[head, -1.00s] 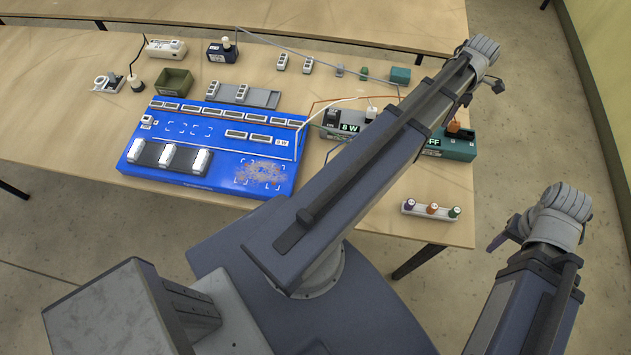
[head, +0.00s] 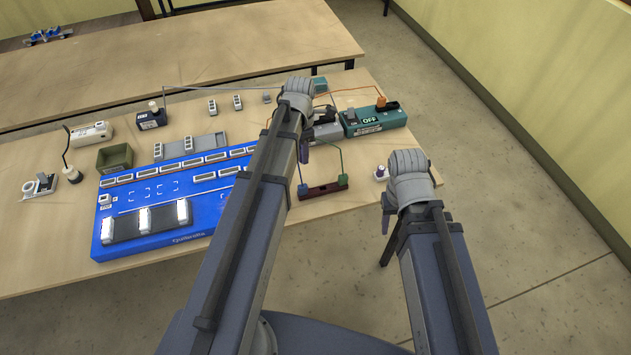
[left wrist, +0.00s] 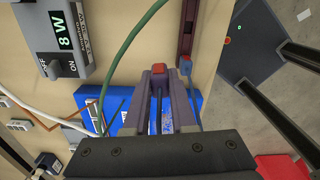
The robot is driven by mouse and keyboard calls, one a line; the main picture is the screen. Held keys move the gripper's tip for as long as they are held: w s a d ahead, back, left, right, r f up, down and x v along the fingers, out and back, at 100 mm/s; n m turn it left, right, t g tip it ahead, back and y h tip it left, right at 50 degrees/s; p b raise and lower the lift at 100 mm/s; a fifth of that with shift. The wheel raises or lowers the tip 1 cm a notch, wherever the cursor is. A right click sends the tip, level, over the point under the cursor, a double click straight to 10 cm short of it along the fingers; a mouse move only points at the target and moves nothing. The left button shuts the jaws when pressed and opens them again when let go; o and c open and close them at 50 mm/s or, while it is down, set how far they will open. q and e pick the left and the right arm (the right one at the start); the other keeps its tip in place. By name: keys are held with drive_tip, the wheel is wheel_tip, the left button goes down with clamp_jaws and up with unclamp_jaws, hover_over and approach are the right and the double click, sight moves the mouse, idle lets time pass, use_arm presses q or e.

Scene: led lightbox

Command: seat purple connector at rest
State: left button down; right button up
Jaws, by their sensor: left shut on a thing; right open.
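My left gripper (head: 303,172) points down by the dark red strip (head: 323,190). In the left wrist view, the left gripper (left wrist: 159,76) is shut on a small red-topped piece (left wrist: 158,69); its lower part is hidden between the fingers. The strip (left wrist: 187,28) lies beside the fingers, with a blue connector (left wrist: 185,66) at its near end. In the head view, the strip bears this blue connector (head: 302,189) and a green one (head: 343,180). A white piece with a purple top (head: 380,171) stands beside my right gripper (head: 388,218), whose fingers are partly hidden.
A green cable (left wrist: 130,52) runs close beside the left fingers. A grey switch box (left wrist: 62,40) reads 8 W. The blue lightbox panel (head: 120,200) lies left of my left arm. A green box (head: 372,119) reading OFF stands behind. The table's front edge lies close to the strip.

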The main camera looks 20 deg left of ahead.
use_arm(q)
drive_tip(key=s+d+f+m+b, duration=0.1)
drive_tip(key=d+f+b, duration=0.1)
drive_tip(key=d+f, duration=0.2)
drive_tip(key=d, duration=0.2)
drive_tip(key=shift+s+d+f+m+b, duration=0.15)
drive_tip(key=shift+s+d+m+b, duration=0.15)
drive_tip(key=shift+d+b, duration=0.1)
use_arm(e)
wheel_tip(320, 180, down, 4)
drive_tip(key=shift+f, duration=0.15)
use_arm(q)
drive_tip(key=shift+a+f+b, duration=0.1)
drive_tip(key=shift+f+b, duration=1.3)
use_arm(e)
drive_tip(key=shift+f, duration=1.4)
use_arm(q)
drive_tip(key=shift+f+b, duration=1.3)
use_arm(e)
drive_tip(key=shift+f, duration=1.3)
use_arm(q)
drive_tip(key=c, duration=0.7)
unclamp_jaws()
drive_tip(key=shift+o, duration=0.2)
drive_tip(key=shift+r, duration=0.15)
use_arm(e)
drive_tip(key=shift+r, duration=0.15)
